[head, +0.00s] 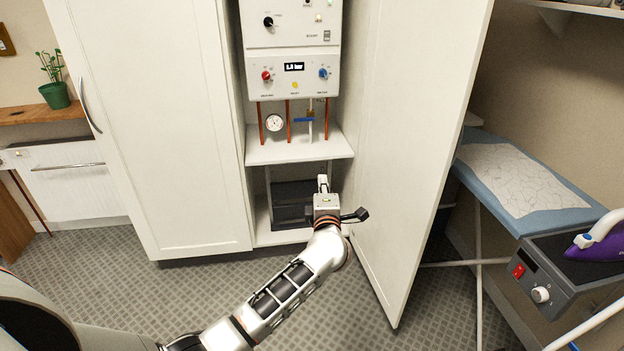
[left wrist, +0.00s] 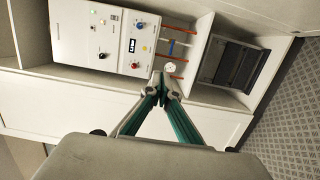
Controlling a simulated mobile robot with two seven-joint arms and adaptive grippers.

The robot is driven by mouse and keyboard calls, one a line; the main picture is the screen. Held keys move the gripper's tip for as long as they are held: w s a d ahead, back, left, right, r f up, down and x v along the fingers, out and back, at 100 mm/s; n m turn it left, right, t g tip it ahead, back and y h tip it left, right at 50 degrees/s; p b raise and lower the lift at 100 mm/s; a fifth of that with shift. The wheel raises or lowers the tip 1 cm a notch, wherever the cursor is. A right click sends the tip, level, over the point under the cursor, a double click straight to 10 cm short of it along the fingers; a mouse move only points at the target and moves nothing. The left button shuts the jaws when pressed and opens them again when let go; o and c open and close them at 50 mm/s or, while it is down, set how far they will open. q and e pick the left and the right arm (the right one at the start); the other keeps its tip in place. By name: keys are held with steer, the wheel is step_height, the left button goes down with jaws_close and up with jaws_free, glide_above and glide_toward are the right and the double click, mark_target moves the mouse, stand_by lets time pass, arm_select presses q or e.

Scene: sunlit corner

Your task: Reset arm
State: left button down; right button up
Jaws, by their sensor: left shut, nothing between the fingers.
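My left arm reaches from the bottom of the head view toward an open white cabinet. My left gripper (head: 323,186) is in front of the cabinet's lower opening. It also shows in the left wrist view (left wrist: 164,82), with its fingertips together and nothing between them. The fingertips point toward the boiler unit and its pipes and appear clear of them, though the exact gap cannot be told. My right gripper does not show in either view.
The white boiler control panel (head: 292,75) has red and blue knobs, with a gauge (head: 274,123) below. The cabinet door (head: 415,130) stands open right of my arm. An ironing board (head: 520,180) and a grey iron station (head: 560,275) stand at right. Tiled floor (head: 110,290) is clear at left.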

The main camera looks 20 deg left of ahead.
arm_select(q)
steer(key=s+d+f+m+t+h, duration=0.1)
steer(key=s+d+f+m+h, duration=0.35)
steer(key=s+m, duration=0.45)
steer(key=s+d+f+m+t+h, duration=0.1)
steer(key=s+d+f+m+h, duration=0.4)
steer(key=s+m, duration=0.45)
steer(key=s+a+f+m+g, duration=0.2)
steer(key=s+f+m+g, duration=0.1)
steer(key=s+f, duration=0.6)
steer(key=s+a+f+m+g, duration=0.2)
steer(key=s+f+m+g, duration=0.2)
steer(key=s+f, duration=0.5)
steer(key=s+m, duration=0.1)
steer(key=s, duration=0.1)
steer(key=shift+s+a+m+g+h, duration=0.2)
steer(key=shift+s+m+g+h, duration=0.1)
steer(key=shift+m+h, duration=0.05)
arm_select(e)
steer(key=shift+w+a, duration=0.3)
